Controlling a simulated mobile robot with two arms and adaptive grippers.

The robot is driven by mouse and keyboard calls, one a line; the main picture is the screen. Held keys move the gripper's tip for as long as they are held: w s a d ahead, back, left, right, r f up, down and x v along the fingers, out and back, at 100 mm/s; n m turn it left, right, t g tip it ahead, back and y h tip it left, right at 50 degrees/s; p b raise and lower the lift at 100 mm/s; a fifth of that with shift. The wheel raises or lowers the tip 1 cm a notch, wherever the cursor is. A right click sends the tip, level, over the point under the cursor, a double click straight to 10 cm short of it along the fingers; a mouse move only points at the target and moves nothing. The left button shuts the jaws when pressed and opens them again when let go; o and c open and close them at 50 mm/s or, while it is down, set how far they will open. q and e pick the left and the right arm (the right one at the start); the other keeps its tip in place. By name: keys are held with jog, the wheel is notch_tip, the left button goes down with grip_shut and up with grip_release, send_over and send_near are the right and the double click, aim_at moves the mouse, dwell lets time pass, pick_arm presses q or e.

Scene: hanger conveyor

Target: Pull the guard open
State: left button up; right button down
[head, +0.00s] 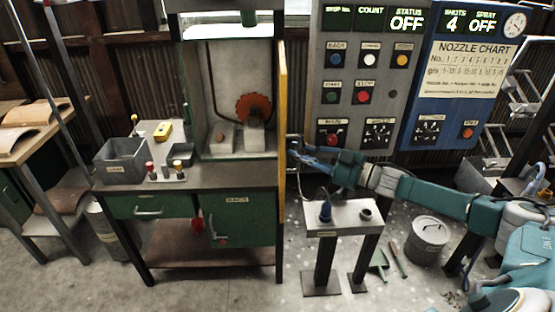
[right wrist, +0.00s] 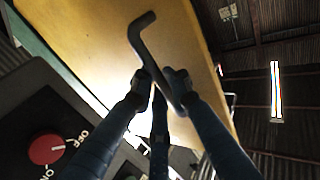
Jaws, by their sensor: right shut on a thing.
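The guard (head: 283,110) is a yellow panel, seen almost edge-on at the right side of the machine bay in the head view. The bay's front is uncovered and an orange wheel (head: 254,108) shows inside. In the right wrist view the guard's yellow face (right wrist: 95,40) fills the upper left, with a dark bent handle (right wrist: 136,36) on it. My right gripper (head: 296,150) is beside the guard's right face. Its fingers (right wrist: 160,88) are shut on the handle's lower part. My left gripper is not in view.
A grey control panel (head: 355,95) with buttons and a red knob (right wrist: 46,150) stands close right of the guard. Bins (head: 122,160) sit on the bench at left.

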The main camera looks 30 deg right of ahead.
jog(key=shift+n+g+y, duration=0.6)
jog(key=shift+n+y, duration=0.1)
jog(key=shift+y, duration=0.2)
jog(key=d+b, duration=0.1)
jog(key=s+d+b, duration=0.1)
jog(key=d, duration=0.1)
jog(key=d+b, duration=0.1)
jog(key=d, duration=0.1)
jog(key=shift+s+f, duration=0.1)
jog(key=shift+s, duration=0.25)
jog(key=c, duration=1.8)
grip_release()
jog(key=v, duration=1.2)
